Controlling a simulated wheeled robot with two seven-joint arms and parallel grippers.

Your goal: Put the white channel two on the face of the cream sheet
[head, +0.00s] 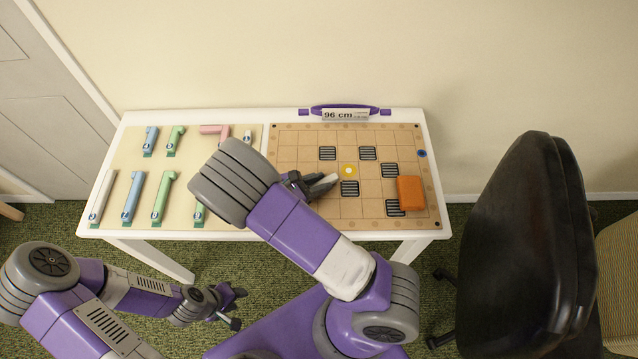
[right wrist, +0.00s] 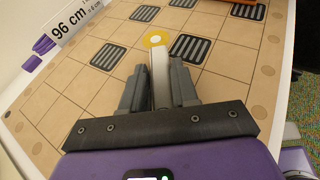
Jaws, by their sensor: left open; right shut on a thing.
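A white channel (right wrist: 161,78) is between the fingers of my right gripper (right wrist: 160,82), which is shut on it. In the head view my right gripper (head: 310,184) is over the left part of the tan gridded sheet (head: 290,150), and the white piece (head: 324,185) sticks out to the right. Its far end shows close to a yellow disc with a white centre (right wrist: 156,39); whether it touches the sheet I cannot tell. Its number is not readable. My left gripper (head: 236,307) is open and empty, low in front of the table.
A pale cream mat (head: 112,160) at the left holds several coloured channels and a long white one (head: 102,196). The gridded sheet bears several black slatted patches and an orange block (head: 410,193). A "96 cm" sign (head: 345,115) stands behind. A black chair (head: 525,250) is at the right.

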